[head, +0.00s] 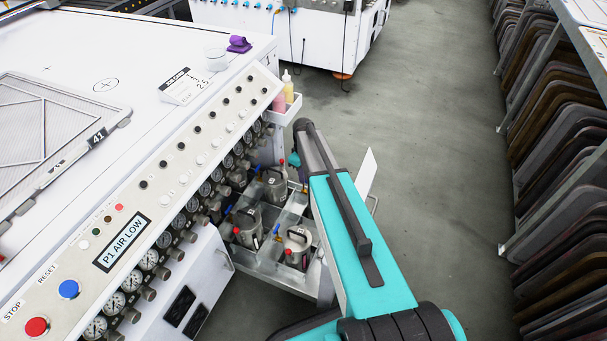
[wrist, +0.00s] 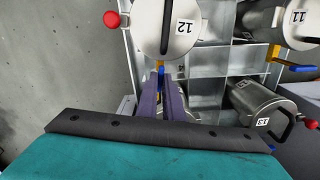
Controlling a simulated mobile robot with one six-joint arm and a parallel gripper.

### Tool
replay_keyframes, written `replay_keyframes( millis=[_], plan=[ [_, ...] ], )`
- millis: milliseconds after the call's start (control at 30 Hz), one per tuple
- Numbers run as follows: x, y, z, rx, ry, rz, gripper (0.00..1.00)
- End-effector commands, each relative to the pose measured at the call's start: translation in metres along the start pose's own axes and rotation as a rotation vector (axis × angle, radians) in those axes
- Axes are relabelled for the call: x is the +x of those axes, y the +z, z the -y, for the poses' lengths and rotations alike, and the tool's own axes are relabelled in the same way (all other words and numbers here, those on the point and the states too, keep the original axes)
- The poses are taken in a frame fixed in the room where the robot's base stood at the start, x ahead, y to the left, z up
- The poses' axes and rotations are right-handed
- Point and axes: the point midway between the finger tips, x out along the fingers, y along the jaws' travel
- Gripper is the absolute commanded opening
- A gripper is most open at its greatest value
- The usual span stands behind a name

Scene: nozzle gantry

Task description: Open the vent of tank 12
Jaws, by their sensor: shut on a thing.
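Tank 12 (wrist: 172,42) is a metal pot with its number on the lid, at the top of the wrist view. A small blue and yellow vent lever (wrist: 160,66) shows at its near edge. My gripper (wrist: 161,78) has purple fingers close together on this lever, which they mostly hide. A red knob (wrist: 112,19) sits left of the lid. How far the lever is turned cannot be told. In the head view my teal arm reaches over the tank tray, and my gripper is hidden there.
Tank 11 (wrist: 290,30) stands upper right in the wrist view, and tank 13 (wrist: 255,103) at right. The tray has metal dividers (wrist: 222,57). In the head view, a gauge panel (head: 190,165) reading "P1 AIR LOW" stands left; the floor (head: 445,190) at right is clear.

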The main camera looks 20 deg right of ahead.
Motion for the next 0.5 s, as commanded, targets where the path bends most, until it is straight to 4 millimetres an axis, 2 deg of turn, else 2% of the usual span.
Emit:
replay_keyframes(
  millis=[500],
  plan=[
    [-0.0005, -0.0008, -0.0003, -0.067, 0.001, -0.002, 0.00]
  ],
)
